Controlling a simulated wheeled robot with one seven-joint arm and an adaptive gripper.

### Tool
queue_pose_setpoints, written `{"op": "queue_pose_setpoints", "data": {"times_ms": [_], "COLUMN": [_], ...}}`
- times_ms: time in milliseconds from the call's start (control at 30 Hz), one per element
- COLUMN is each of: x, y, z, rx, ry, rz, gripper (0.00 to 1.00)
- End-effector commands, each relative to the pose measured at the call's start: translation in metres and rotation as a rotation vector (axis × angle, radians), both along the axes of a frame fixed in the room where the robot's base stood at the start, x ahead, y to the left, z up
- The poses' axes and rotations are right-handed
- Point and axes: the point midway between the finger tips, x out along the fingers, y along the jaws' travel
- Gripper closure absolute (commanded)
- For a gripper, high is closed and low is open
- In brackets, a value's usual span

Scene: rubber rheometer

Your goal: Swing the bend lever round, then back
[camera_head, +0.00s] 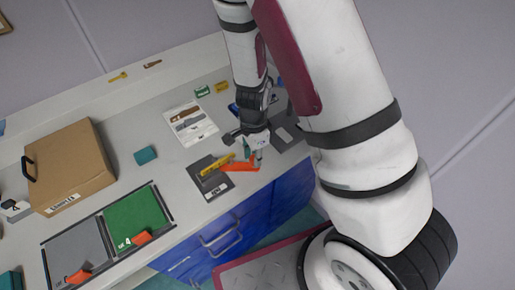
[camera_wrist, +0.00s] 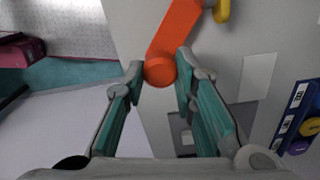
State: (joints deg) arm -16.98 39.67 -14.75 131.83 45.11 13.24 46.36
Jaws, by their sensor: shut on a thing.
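The orange bend lever (camera_head: 238,167) lies over a dark plate (camera_head: 206,184) near the front edge of the bench, beside a yellow bar (camera_head: 216,163). My gripper (camera_head: 254,155) points down at the lever's right end. In the wrist view, the lever's arm (camera_wrist: 176,30) runs up to the top edge, and its round end (camera_wrist: 160,71) sits between my fingertips (camera_wrist: 159,68). My gripper is shut on this end. The lever's pivot is not in the wrist view.
Left of the lever are a teal block (camera_head: 145,155), a cardboard case (camera_head: 70,168) and a green panel (camera_head: 135,217). A printed sheet (camera_head: 190,122) lies behind it. Blue drawers (camera_head: 240,225) are below the bench edge. My arm covers the right side.

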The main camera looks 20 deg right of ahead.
Motion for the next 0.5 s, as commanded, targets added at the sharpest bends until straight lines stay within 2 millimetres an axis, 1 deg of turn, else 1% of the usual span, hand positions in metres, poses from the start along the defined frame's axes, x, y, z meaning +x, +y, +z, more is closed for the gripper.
{"op": "queue_pose_setpoints", "data": {"times_ms": [33,133,500], "x": [-0.0046,-0.0077,-0.0113], "y": [0.0008,0.0022,0.0044], "z": [0.0014,0.0012,0.0005], "rx": [0.001,0.000,0.001], "ry": [0.002,0.001,0.001], "rz": [-0.021,-0.055,-0.099], "gripper": [1.00,1.00,1.00]}}
